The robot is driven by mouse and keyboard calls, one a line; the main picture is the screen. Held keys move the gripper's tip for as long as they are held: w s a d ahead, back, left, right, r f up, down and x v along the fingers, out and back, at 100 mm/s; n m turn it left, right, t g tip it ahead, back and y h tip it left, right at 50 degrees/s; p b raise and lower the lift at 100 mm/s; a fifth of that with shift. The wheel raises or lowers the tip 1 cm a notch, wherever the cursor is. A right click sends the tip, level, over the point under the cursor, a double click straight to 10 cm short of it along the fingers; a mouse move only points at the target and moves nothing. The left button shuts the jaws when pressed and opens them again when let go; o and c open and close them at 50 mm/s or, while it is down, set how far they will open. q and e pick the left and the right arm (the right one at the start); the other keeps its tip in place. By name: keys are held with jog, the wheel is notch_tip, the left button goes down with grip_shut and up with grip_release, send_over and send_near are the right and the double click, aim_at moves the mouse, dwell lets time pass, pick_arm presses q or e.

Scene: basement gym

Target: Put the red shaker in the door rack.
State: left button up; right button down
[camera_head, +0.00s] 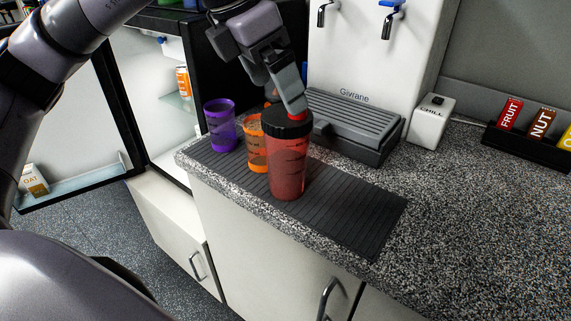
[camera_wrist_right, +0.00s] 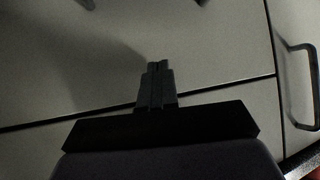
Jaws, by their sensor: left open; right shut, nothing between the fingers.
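The red shaker (camera_head: 287,172) with a black lid stands upright on the dark ribbed mat (camera_head: 345,212) on the counter. My left gripper (camera_head: 287,101) is open at the shaker's lid, pointing down. One grey finger overlaps the lid's top; the other finger is mostly hidden, so I cannot tell whether they touch it. The door rack (camera_head: 95,180) is the low ledge on the open fridge door at left, with an oat carton (camera_head: 34,181) at its left end. My right gripper (camera_wrist_right: 158,68) is shut and empty before pale cabinet fronts in the right wrist view.
An orange shaker (camera_head: 256,150) and a purple shaker (camera_head: 219,128) stand left of the red one. Behind are a white dispenser (camera_head: 365,45) with a grey drip tray (camera_head: 350,120) and a chill box (camera_head: 430,118). Bar boxes (camera_head: 540,125) stand at right. The front right counter is clear.

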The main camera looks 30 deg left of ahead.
aim_at(287, 114)
pick_arm(q)
jog(key=x, duration=0.6)
jog(key=shift+s+d+f, duration=0.1)
jog(key=shift+s+f, duration=0.1)
jog(key=shift+f, duration=0.15)
jog(key=shift+r, duration=0.1)
jog(key=c, duration=1.7)
